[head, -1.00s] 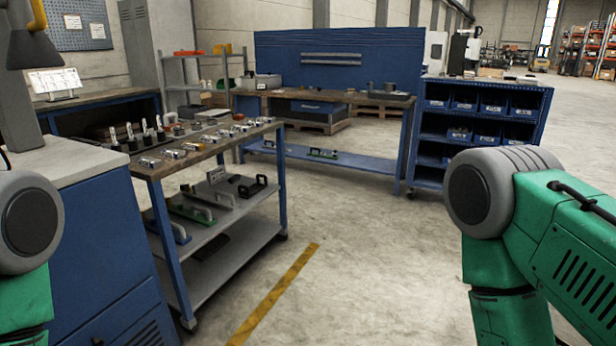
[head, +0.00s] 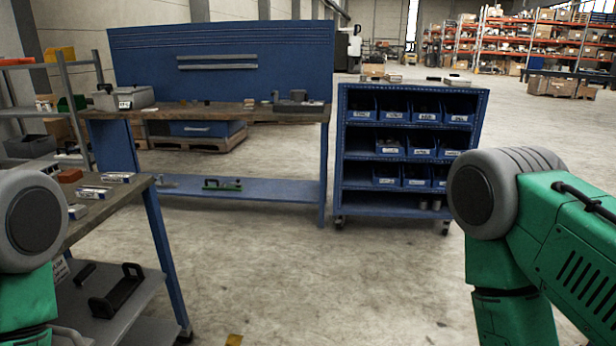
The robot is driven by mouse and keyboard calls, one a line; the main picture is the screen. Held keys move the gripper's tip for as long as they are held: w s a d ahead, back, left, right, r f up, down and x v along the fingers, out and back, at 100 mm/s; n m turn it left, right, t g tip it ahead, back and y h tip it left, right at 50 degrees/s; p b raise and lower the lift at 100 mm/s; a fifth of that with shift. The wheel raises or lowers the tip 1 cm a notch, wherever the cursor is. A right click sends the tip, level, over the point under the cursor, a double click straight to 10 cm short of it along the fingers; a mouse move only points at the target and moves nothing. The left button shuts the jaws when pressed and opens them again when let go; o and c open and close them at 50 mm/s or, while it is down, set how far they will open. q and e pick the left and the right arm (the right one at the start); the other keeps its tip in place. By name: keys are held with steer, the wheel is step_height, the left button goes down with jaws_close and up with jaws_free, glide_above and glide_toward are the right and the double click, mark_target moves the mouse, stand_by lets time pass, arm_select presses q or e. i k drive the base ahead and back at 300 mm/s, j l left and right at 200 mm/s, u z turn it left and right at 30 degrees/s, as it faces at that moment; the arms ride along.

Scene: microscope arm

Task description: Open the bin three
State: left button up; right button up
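A blue wheeled rack (head: 342,150) stands right of centre in the head view. It holds several blue label-fronted bins on its shelves, such as a top-row bin (head: 391,116) and a middle-row bin (head: 389,150). The labels are too small to read, so I cannot tell which one is bin three. My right arm hides part of the rack's lower right. Neither gripper is in view; only my green and grey arm links show at the left and right edges.
A blue workbench (head: 225,119) with a tall back panel stands left of the rack. A tool cart (head: 110,196) is close at the left. Open concrete floor (head: 300,270) lies between me and the rack. Orange shelving (head: 560,45) is far behind.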

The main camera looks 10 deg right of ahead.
mark_target(394, 109)
steer(key=i+l+z, duration=0.2)
steer(key=i, duration=0.45)
steer(key=i+j+z, duration=0.2)
steer(key=i, duration=0.45)
steer(key=i+j+z, duration=0.1)
steer(key=i+z, duration=0.15)
steer(key=i, duration=0.45)
steer(key=i+l+z, duration=0.15)
steer(key=i+z, duration=0.15)
steer(key=i, duration=0.55)
steer(key=i+z, duration=0.25)
steer(key=i, duration=0.55)
